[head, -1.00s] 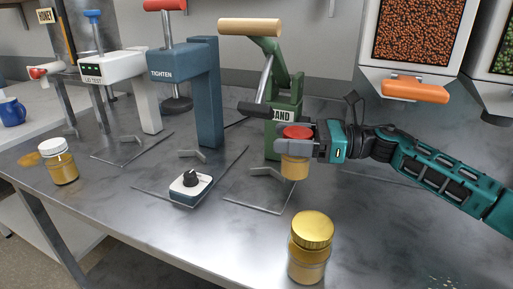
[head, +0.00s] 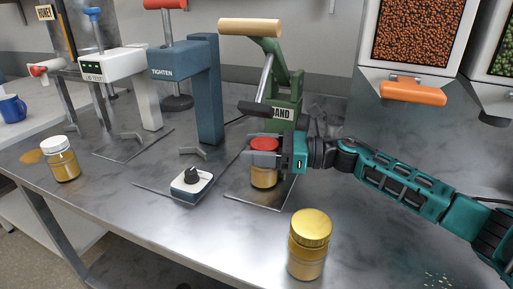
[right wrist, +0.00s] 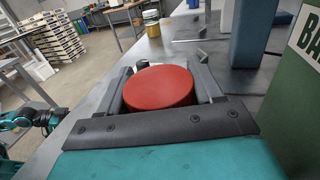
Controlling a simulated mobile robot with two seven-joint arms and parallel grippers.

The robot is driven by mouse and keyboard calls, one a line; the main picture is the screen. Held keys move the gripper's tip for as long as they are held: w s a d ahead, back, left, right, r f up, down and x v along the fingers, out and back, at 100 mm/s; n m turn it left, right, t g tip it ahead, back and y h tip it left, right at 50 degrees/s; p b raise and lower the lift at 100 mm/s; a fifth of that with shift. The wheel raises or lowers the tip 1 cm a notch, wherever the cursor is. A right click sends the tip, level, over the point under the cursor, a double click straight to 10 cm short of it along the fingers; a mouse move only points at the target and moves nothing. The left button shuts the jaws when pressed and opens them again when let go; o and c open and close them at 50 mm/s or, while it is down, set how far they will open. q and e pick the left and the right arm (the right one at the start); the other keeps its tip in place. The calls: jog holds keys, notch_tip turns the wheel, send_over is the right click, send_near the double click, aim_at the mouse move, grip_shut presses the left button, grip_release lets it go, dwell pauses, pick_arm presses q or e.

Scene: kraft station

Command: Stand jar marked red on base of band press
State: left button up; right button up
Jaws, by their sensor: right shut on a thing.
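The jar marked red (head: 264,178) has a red lid and amber contents. It is upright at the base plate (head: 256,202) of the green band press (head: 286,100), below the press's dark head. Whether its bottom touches the plate I cannot tell. My right gripper (head: 263,158) is shut on the jar just under the lid, with a finger on each side. In the right wrist view the red lid (right wrist: 158,87) fills the space between the fingers. In that view my left gripper (right wrist: 50,117) shows at the far left, its jaws unclear.
A gold-lidded jar (head: 309,245) stands at the table's front, and a white-lidded jar (head: 62,160) at the left. The blue tighten press (head: 207,90) and a dial box (head: 191,182) are left of the band press.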

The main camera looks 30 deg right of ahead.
jog(key=shift+f, duration=0.1)
jog(key=o, duration=1.5)
jog(key=shift+d, duration=0.15)
jog(key=b+v, duration=0.1)
jog(key=v, duration=0.9)
jog(key=shift+b+v, duration=0.3)
jog(key=shift+v, duration=0.6)
